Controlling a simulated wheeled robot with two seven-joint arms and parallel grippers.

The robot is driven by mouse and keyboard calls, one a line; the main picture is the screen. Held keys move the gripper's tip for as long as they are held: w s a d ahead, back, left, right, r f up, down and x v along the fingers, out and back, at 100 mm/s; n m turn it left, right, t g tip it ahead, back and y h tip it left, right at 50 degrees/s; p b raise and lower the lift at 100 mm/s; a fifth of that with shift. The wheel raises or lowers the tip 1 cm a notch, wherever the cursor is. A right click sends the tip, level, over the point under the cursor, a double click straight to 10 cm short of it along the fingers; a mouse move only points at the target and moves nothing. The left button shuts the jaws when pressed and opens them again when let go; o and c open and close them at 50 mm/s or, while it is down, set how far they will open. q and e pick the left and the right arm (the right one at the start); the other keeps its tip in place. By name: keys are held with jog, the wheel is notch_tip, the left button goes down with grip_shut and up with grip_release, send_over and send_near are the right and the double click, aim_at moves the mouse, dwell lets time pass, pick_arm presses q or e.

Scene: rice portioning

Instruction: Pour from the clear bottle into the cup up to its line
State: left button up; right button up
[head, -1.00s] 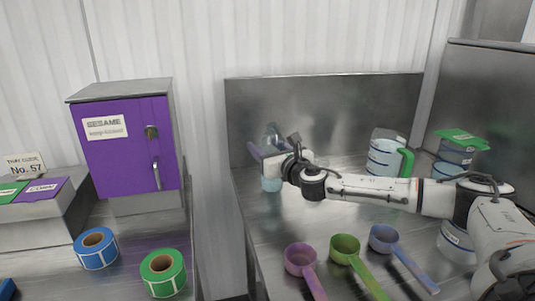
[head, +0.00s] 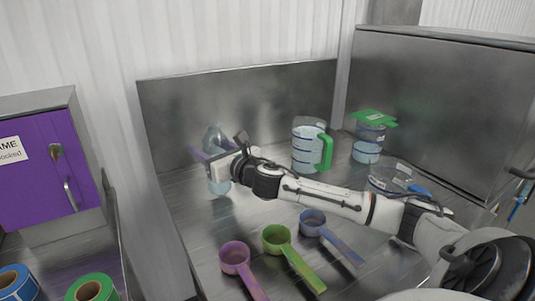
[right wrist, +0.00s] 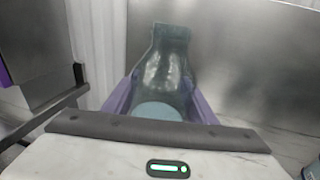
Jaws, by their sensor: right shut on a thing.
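The clear bottle (head: 218,187) stands roughly upright near the back left of the steel counter. My right gripper (head: 211,160) is shut around it with purple fingers. In the right wrist view the bottle (right wrist: 166,65) sits between the two fingers (right wrist: 163,105), with pale blue content low inside. I cannot tell whether its base touches the counter. A clear cup (head: 304,150) with a green handle and dark blue lines stands to the right, apart from the bottle. Its fill level is unclear. My left gripper is not in view.
A green-lidded clear container (head: 368,142) and a clear vessel with a blue handle (head: 390,178) stand farther right. Pink (head: 235,256), green (head: 275,237) and blue (head: 313,221) scoops lie in front. A purple cabinet (head: 40,170) is left, across a gap. Steel panels bound the back and right.

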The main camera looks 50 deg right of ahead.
jog(key=shift+s+d+f, duration=0.2)
jog(key=shift+s, duration=0.05)
jog(key=shift+s+d+r+m, duration=0.1)
jog(key=shift+d+m, duration=0.05)
jog(key=shift+m, duration=0.15)
